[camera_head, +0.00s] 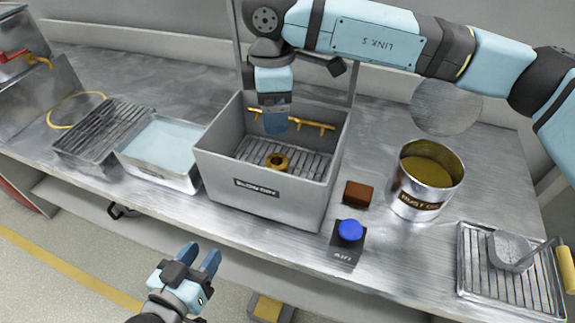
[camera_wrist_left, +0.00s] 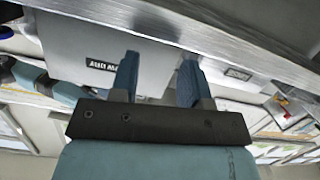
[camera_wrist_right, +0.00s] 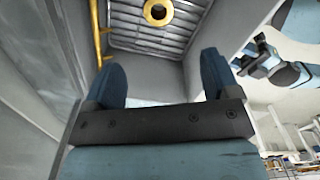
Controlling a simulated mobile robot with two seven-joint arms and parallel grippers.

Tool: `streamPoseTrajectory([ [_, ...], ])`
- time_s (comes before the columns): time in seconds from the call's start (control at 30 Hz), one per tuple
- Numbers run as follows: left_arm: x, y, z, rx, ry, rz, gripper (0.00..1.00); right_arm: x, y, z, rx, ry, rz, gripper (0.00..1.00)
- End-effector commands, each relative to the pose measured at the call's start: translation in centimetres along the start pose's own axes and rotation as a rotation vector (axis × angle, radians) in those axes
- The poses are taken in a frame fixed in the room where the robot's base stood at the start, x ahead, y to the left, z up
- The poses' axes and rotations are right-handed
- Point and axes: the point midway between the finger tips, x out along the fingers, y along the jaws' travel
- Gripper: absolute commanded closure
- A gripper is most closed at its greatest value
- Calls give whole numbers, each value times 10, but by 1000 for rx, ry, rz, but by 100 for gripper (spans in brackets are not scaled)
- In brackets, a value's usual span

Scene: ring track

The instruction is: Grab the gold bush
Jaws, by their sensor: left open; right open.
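The gold bush (camera_head: 277,161) is a short ring with a dark hole. It lies on the slatted floor inside the grey blow-off box (camera_head: 258,205). In the right wrist view the bush (camera_wrist_right: 158,12) shows at the top, beyond the fingertips. My right gripper (camera_head: 275,122) reaches down into the box near its back wall, above and behind the bush, apart from it. It is open and empty (camera_wrist_right: 160,75). My left gripper (camera_head: 207,260) is open and empty in front of the bench, below its front edge; its fingers (camera_wrist_left: 158,75) show in the left wrist view.
A gold pipe with nozzles (camera_head: 290,119) runs along the box's back wall. Left are a water tray (camera_head: 160,150) and a wire rack (camera_head: 100,132). Right are a brown block (camera_head: 357,193), a blue button (camera_head: 349,231), a tin (camera_head: 427,180) and a slatted tray with a yellow-handled tool (camera_head: 508,275).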

Motion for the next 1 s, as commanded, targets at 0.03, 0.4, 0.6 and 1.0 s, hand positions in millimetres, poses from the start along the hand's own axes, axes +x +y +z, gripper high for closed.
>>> streamPoseTrajectory([
  [0.03,0,0,0,-1,6,2,57,4,0,1,3,-5,2,18],
  [0.4,4,11,-22,-14,120,41,57,68,0,0,2,0,-3,18],
  [0.6,4,15,-30,-21,160,56,57,86,0,0,1,1,-2,18],
  [1.0,0,28,-60,-39,311,113,57,135,3,0,0,1,-3,18],
])
